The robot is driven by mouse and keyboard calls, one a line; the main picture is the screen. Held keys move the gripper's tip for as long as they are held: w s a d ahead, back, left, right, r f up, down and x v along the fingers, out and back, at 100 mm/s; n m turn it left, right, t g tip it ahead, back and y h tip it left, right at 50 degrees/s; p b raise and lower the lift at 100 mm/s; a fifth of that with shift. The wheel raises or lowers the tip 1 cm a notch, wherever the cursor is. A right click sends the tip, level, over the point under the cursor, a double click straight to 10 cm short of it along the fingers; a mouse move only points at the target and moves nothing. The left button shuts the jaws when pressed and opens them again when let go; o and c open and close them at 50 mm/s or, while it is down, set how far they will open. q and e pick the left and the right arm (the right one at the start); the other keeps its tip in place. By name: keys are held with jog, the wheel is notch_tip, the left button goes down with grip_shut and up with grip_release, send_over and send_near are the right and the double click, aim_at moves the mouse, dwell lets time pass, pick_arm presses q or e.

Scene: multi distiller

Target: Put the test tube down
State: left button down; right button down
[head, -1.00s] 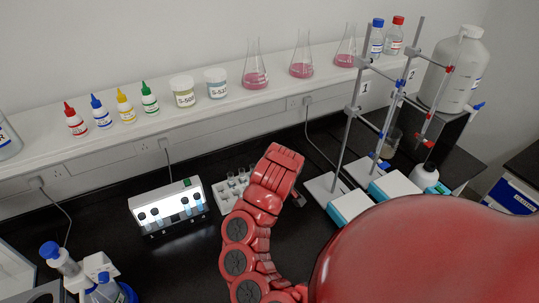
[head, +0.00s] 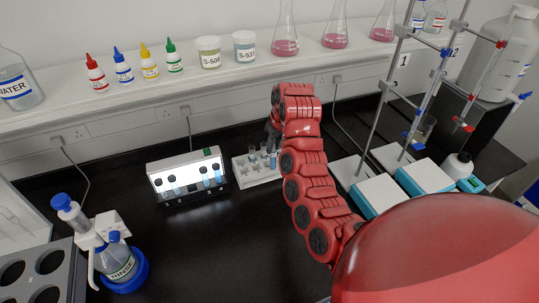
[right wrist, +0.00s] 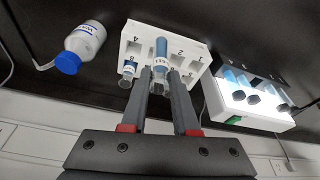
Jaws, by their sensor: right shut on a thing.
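My right gripper (head: 272,136) points down at the back of the bench, over the right part of the white test tube rack (head: 243,170). In the right wrist view the gripper (right wrist: 161,72) is shut on a test tube (right wrist: 161,52) with blue liquid and a label. The tube overlaps the numbered rack (right wrist: 134,38); I cannot tell how deep it sits in a hole. Another tube (right wrist: 128,69) with a little blue stands beside it in the rack. The head view shows several tubes (head: 264,151) at the rack. My left gripper is not in view.
A lit white box (head: 184,176) with blue tubes stands just left of the rack. Stands with clamps (head: 382,100) and teal-edged devices (head: 375,193) are on the right. The black bench between is clear.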

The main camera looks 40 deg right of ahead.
jog(key=shift+w+d+f, duration=0.1)
jog(key=shift+w+f, duration=0.05)
jog(key=shift+w, duration=0.35)
jog(key=w+p+x, duration=0.1)
jog(key=p+x, duration=0.2)
jog(key=x, duration=0.4)
jog(key=shift+d, duration=0.3)
jog(key=c, duration=0.7)
grip_release()
jog(key=shift+w, duration=0.1)
